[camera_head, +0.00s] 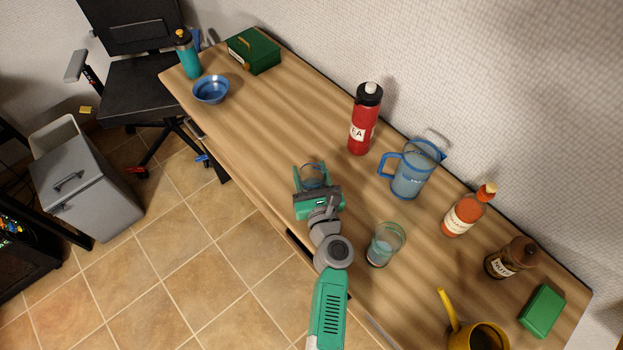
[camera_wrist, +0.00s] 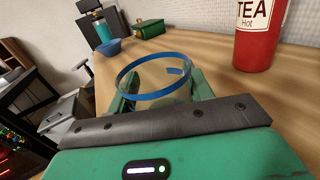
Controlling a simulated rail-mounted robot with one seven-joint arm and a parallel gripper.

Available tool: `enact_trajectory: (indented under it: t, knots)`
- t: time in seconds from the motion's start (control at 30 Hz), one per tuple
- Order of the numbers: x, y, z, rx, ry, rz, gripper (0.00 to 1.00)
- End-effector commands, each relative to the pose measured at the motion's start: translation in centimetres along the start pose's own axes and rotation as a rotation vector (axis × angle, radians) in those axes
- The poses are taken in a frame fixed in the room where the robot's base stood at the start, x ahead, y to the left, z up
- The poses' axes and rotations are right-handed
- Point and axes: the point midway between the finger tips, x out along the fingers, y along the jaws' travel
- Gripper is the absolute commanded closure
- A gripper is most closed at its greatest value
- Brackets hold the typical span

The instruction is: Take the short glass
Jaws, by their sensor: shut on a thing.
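My gripper (camera_head: 311,178) is shut on a clear short glass (camera_head: 314,170) with a blue rim, over the front part of the wooden table (camera_head: 278,130). In the wrist view the glass's blue rim (camera_wrist: 126,84) shows as a ring between the two green fingers, one on each side. The lower part of the glass is hidden by my gripper, so I cannot tell whether it touches the table. A second, taller-looking clear glass (camera_head: 386,244) with a greenish rim stands to the right of my gripper.
Behind my gripper stand a red tea bottle (camera_head: 365,120) and a blue-handled pitcher (camera_head: 411,172). A sauce bottle (camera_head: 464,214), a brown bottle (camera_head: 508,260), a green box (camera_head: 541,310) and a yellow watering can (camera_head: 478,338) are to the right. A blue bowl (camera_head: 210,91) is far left; the table between is clear.

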Motion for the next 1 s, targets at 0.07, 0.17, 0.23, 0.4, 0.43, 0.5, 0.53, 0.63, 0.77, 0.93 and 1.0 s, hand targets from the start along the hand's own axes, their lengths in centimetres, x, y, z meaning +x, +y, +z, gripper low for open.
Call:
enact_trajectory:
  t: [0.07,0.17,0.23,0.4,0.43,0.5,0.53,0.63,0.77,0.93,1.0]
  knots:
    - [0.0,0.0,0.3,-0.001,-0.001,0.000,0.80]
    - [0.0,0.0,0.9,-0.001,-0.001,0.000,0.80]
    - [0.0,0.0,1.5,0.000,-0.002,0.000,0.80]
    - [0.0,0.1,3.6,-0.002,-0.002,0.000,0.80]
    - [0.0,0.1,4.0,-0.001,-0.002,0.000,0.80]
    - [0.0,0.1,4.9,-0.002,-0.001,0.000,0.80]
    - [0.0,0.1,5.3,0.000,-0.001,0.000,0.80]
    - [0.0,0.2,6.5,-0.001,-0.001,0.000,0.80]
    - [0.0,0.2,7.8,0.000,-0.001,0.000,0.80]
    - [0.0,0.2,9.1,0.000,-0.001,0.000,0.80]
    - [0.0,0.2,9.4,-0.001,-0.001,0.000,0.80]
